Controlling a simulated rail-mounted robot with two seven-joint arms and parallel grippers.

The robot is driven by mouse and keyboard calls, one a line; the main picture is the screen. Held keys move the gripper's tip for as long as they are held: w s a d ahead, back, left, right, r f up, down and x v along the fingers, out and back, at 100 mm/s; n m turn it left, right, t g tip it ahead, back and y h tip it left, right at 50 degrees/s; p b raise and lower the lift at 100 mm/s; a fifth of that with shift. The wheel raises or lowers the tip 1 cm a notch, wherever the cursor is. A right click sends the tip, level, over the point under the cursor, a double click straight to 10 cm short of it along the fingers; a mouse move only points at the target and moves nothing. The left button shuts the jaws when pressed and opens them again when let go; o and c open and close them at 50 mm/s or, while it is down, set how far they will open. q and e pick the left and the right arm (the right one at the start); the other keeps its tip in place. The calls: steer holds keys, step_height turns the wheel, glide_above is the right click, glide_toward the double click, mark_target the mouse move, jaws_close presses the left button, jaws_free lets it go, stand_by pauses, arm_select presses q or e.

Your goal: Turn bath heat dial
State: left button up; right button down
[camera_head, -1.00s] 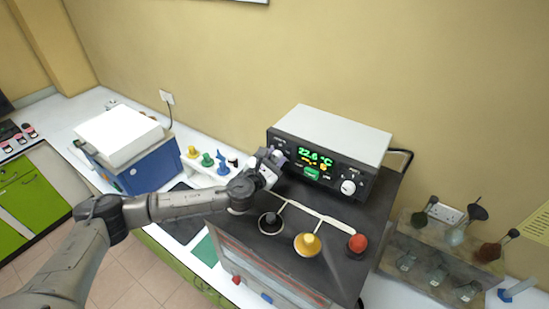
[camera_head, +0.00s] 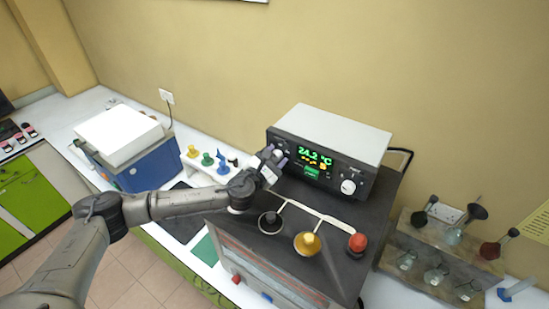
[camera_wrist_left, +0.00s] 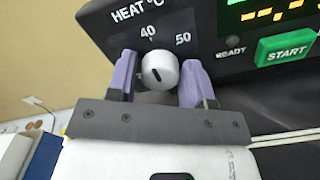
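The heat dial (camera_wrist_left: 160,70) is a small pale round knob with a dark pointer mark, on the dark front panel of the bath control box (camera_head: 335,132). The numbers 40 and 50 are printed above it in the left wrist view. The purple fingers of my left gripper (camera_wrist_left: 158,80) stand one on each side of the dial, close against it and about its width apart. In the head view my left gripper (camera_head: 277,160) is at the left end of the panel and hides the dial. The display (camera_head: 312,158) reads 24.2 °C. My right gripper is not in view.
A green START button (camera_wrist_left: 285,46) lies right of the dial, and another white knob (camera_head: 348,187) is at the panel's right end. Black, yellow and red stoppers (camera_head: 357,242) stand on the bath top in front. A flask rack (camera_head: 440,245) stands right.

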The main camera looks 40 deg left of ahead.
arm_select(q)
steer(key=shift+o, duration=1.3)
steer(key=shift+s, duration=0.1)
steer(key=shift+s, duration=0.25)
steer(key=s+d+b, duration=0.1)
steer(key=s+b, duration=0.3)
steer(key=s, duration=0.9)
steer(key=shift+d+b, duration=0.2)
steer(key=shift+b, duration=0.1)
